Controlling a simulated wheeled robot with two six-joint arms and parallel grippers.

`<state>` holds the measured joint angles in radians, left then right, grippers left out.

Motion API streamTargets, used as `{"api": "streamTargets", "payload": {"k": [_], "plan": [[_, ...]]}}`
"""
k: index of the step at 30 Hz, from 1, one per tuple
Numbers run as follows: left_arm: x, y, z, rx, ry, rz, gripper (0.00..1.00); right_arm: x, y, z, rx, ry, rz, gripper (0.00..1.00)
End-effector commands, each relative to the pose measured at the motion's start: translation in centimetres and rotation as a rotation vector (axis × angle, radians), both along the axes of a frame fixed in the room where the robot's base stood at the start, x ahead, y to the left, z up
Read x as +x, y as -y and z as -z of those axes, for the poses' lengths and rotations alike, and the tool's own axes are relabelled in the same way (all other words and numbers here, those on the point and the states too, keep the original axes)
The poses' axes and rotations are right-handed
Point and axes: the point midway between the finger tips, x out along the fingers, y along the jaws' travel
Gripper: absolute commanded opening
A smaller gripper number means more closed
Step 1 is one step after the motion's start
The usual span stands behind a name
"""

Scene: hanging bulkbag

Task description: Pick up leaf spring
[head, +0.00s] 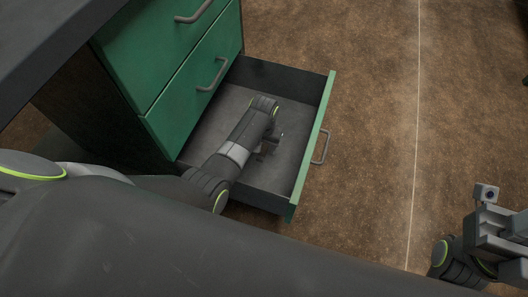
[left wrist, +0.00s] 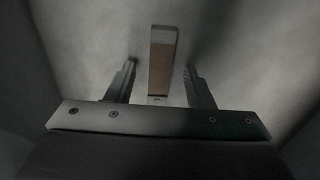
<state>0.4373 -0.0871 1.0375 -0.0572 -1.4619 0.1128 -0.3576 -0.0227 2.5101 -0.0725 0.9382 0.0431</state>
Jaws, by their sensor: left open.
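The leaf spring appears in the left wrist view as a narrow upright bar (left wrist: 162,62), brown in the middle with paler ends, lying on the grey drawer floor. My left gripper (left wrist: 160,72) is open, with one finger on each side of the bar and a gap on both sides. In the head view my left arm reaches down into the open drawer, and the left gripper (head: 267,147) is low inside it. The arm hides much there, and I cannot make out the bar clearly. My right gripper (head: 497,238) is at the right edge, partly cut off, fingers unclear.
The open drawer (head: 306,160) has a green front with a handle and low dark walls around my left gripper. Closed green drawers (head: 190,95) stand behind it to the left. A dark worktop (head: 70,40) is at upper left. Brown floor (head: 370,120) to the right is clear.

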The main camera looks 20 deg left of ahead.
Motion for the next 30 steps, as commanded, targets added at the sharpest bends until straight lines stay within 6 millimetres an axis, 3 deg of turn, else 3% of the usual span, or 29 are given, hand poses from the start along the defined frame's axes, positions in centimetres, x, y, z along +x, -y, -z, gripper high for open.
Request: {"api": "streamTargets", "payload": {"k": [8,20,30], "plan": [[0.04,-0.01,0.43,0.000,0.001,0.000,0.48,0.11,-0.01,-0.03,0.023,0.020,0.011,0.36],[0.02,-0.01,0.44,0.000,0.001,0.000,0.00,0.11,-0.03,0.13,0.013,0.009,0.011,0.36],[0.06,0.01,-0.33,0.000,0.002,0.000,0.00,0.10,-0.02,-0.38,0.008,0.005,0.007,0.36]]}}
